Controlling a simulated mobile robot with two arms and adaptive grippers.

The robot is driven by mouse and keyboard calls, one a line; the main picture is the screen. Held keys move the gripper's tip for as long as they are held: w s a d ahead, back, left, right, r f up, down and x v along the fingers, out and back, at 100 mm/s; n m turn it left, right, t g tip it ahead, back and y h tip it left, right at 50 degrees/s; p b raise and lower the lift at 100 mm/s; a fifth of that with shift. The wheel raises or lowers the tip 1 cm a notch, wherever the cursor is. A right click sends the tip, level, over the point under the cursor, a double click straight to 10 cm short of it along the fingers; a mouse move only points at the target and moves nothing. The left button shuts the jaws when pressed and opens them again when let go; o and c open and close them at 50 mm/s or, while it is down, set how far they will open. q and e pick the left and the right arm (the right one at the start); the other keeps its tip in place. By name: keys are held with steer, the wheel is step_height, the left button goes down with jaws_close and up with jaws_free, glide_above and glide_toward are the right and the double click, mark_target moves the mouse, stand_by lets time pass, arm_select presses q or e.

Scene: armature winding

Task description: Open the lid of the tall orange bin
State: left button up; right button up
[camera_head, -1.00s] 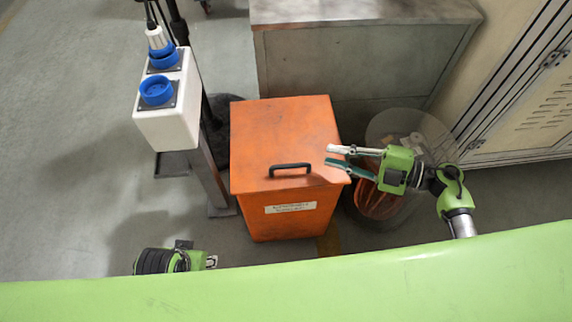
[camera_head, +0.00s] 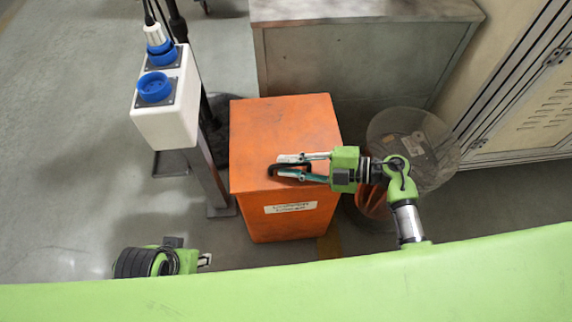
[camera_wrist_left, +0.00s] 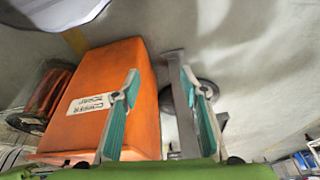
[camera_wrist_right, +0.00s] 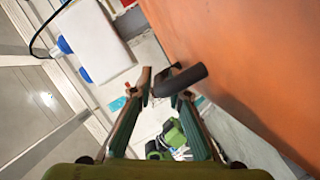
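The tall orange bin (camera_head: 288,218) stands upright on the floor in the head view, with its flat orange lid (camera_head: 270,125) down. A black handle (camera_head: 271,169) is near the lid's front edge. My right gripper (camera_head: 281,165) is over the lid, its two fingers apart on either side of the handle. In the right wrist view the dark handle bar (camera_wrist_right: 182,80) crosses at the open fingertips; contact is not clear. My left gripper (camera_wrist_left: 160,78) is open and empty, low at the left. The left wrist view shows the bin's labelled side (camera_wrist_left: 100,95).
A white socket box (camera_head: 165,110) on a post stands left of the bin. A round clear container (camera_head: 425,140) stands to the right, partly behind my right arm. A grey cabinet (camera_head: 350,65) is behind.

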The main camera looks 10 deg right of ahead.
arm_select(q)
steer(key=shift+s+r, duration=0.1)
steer(key=shift+r, duration=0.15)
arm_select(e)
steer(key=shift+w+a+f, duration=0.1)
steer(key=shift+w+a, duration=0.05)
steer(key=shift+a, duration=0.35)
jaws_close()
steer(key=shift+w, duration=0.1)
